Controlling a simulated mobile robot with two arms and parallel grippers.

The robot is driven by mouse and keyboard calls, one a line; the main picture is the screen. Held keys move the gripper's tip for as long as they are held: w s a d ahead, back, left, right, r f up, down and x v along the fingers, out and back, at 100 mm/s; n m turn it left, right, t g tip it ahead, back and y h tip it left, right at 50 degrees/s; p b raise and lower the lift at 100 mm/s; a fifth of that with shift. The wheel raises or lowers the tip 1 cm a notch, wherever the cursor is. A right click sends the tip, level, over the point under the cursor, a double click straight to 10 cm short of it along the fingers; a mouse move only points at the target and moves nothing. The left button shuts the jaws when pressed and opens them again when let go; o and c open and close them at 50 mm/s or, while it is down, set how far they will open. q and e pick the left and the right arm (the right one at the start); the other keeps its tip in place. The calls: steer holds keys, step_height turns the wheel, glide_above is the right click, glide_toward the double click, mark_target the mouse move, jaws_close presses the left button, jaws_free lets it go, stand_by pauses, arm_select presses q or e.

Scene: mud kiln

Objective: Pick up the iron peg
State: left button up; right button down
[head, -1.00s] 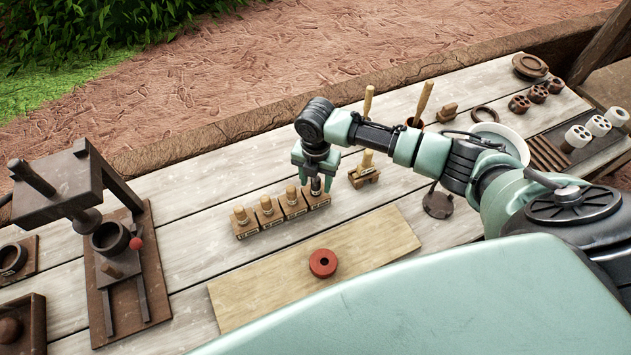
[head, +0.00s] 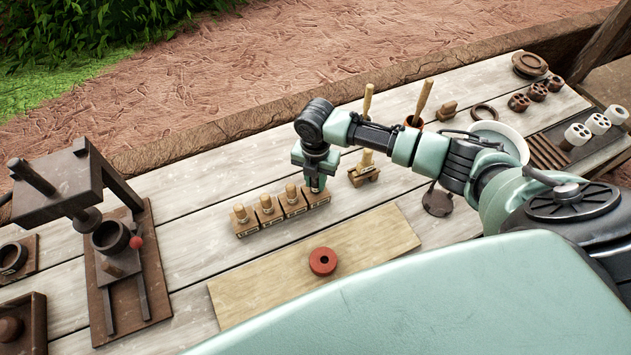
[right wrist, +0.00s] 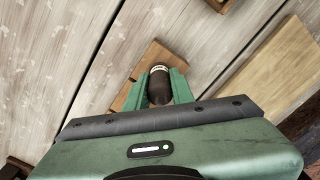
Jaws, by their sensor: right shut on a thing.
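A row of wooden blocks (head: 270,224) stands near the middle of the table, with pale-topped pegs (head: 266,204) upright in it. My right gripper (head: 318,184) points down over the right end of this row. In the right wrist view its green fingers (right wrist: 160,88) are shut on a dark, rounded peg, the iron peg (right wrist: 159,84), which has a pale mark near its far end. A wooden block (right wrist: 148,58) shows just beyond and below it. In the head view the fingers mostly hide the peg, and I cannot tell whether it still sits in its block. My left gripper is not in view.
A pale board (head: 380,240) with a red ring (head: 322,261) lies in front of the blocks. A brown press (head: 70,190) stands at the left. A small wooden stand (head: 363,177) is close right of the gripper. A plate (head: 505,140) and spools (head: 577,136) are further right.

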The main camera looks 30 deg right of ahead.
step_height(320, 180, up, 19)
steer(key=b, duration=0.3)
steer(key=shift+r+b, duration=0.2)
steer(key=shift+b, duration=0.1)
